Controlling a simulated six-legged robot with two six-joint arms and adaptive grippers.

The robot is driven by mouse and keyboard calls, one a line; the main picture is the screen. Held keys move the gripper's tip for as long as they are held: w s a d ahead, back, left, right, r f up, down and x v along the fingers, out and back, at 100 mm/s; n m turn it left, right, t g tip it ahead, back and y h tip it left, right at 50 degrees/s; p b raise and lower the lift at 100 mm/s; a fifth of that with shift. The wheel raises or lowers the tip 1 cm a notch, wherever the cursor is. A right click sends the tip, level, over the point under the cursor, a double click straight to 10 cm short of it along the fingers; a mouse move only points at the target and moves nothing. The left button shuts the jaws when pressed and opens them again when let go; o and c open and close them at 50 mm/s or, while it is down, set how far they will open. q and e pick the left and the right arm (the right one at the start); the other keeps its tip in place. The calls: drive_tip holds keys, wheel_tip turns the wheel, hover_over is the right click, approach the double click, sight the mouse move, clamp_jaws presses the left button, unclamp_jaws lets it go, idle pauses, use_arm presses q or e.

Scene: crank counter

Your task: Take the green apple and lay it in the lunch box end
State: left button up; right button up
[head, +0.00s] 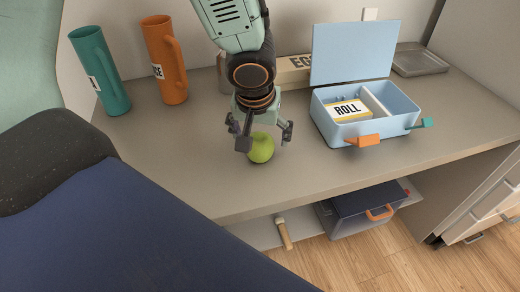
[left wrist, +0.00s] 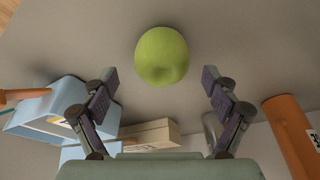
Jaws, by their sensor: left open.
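The green apple (head: 261,148) sits on the grey counter, in front of the left gripper's fingers in the head view. My left gripper (head: 264,138) points down at it with its fingers apart, one to each side of the apple. In the left wrist view the apple (left wrist: 162,56) lies beyond the open fingertips (left wrist: 160,80), centred between them, and no finger is seen touching it. The light blue lunch box (head: 350,133) stands open to the right, lid up. A box labelled ROLL (head: 347,111) lies in its left part; a divider sets off a narrow right end compartment (head: 382,98). My right gripper is not seen.
A teal mug (head: 104,75) and an orange mug (head: 163,62) stand at the left. A box (head: 293,68) and a partly hidden grey container (head: 223,72) are behind my arm. A grey tray (head: 420,60) lies at back right. The counter between apple and lunch box is clear.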

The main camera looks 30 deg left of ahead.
sight(259, 140)
use_arm(q)
drive_tip(key=shift+s+f+b, duration=0.15)
drive_tip(key=shift+f+b, duration=0.2)
drive_tip(key=shift+f, duration=0.2)
drive_tip(key=shift+s+f+b, duration=0.15)
drive_tip(key=shift+f+b, duration=0.2)
drive_tip(key=shift+f, duration=0.2)
drive_tip(key=shift+w+a+f, duration=0.15)
drive_tip(key=shift+w+f, duration=0.05)
drive_tip(key=shift+f, duration=0.3)
drive_tip(key=shift+w+a+f+b, duration=0.15)
drive_tip(key=shift+w+f+b, duration=0.15)
drive_tip(key=shift+w+f, duration=0.15)
drive_tip(key=shift+s+r, duration=0.15)
drive_tip(key=shift+s, duration=0.1)
drive_tip(key=shift+c, duration=0.4)
drive_tip(key=shift+s, duration=0.1)
drive_tip(key=shift+c, duration=0.7)
drive_tip(key=shift+w, duration=0.3)
drive_tip(key=c, duration=0.5)
drive_tip(key=shift+s, duration=0.2)
drive_tip(key=c, duration=0.5)
drive_tip(key=shift+w, duration=0.1)
drive_tip(key=shift+c, duration=0.7)
